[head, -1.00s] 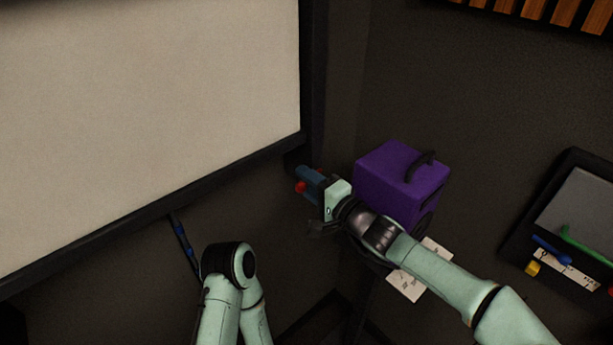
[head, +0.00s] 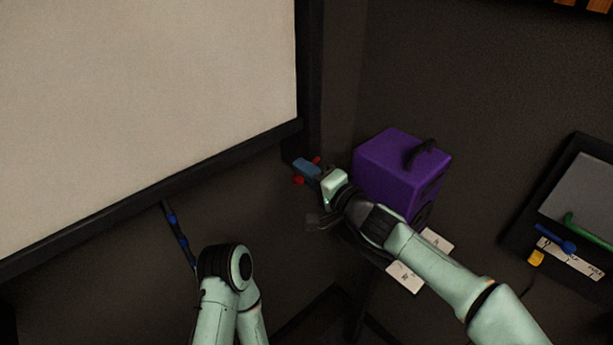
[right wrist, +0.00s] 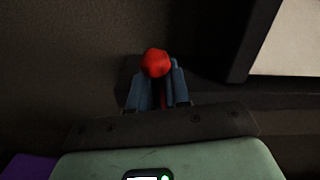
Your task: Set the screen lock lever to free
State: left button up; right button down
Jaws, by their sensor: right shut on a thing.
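The screen lock lever is red, with a round knob (right wrist: 155,63) in the right wrist view. Its red stem runs down between the two blue fingers of my right gripper (right wrist: 160,88), which is shut on it. In the head view, red bits (head: 298,181) show on both sides of the blue fingers of the right gripper (head: 307,168), just below the lower right corner of the screen (head: 150,100). The lever's base is mostly hidden by the gripper, and no marking for free can be read. My left gripper cannot be made out; only part of that arm shows.
A purple box with a dark handle (head: 395,170) stands close to the right of my right wrist. White cards (head: 405,277) lie below that forearm. A panel with a grey plate (head: 585,200) is at far right. A dark rod with blue bands (head: 178,232) hangs below the screen.

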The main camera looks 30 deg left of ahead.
jog(key=f+n+b, duration=0.2)
jog(key=n+b, duration=0.1)
jog(key=shift+s+a+b, duration=0.2)
jog(key=shift+b, duration=0.1)
pick_arm(q)
notch_tip(320, 180, down, 6)
jog(key=s, duration=0.3)
jog(key=shift+f+b, duration=0.2)
jog(key=shift+b, duration=0.25)
pick_arm(e)
jog(key=shift+w+f+n, duration=0.15)
jog(key=shift+n, duration=0.35)
jog(key=c, duration=1.2)
grip_release()
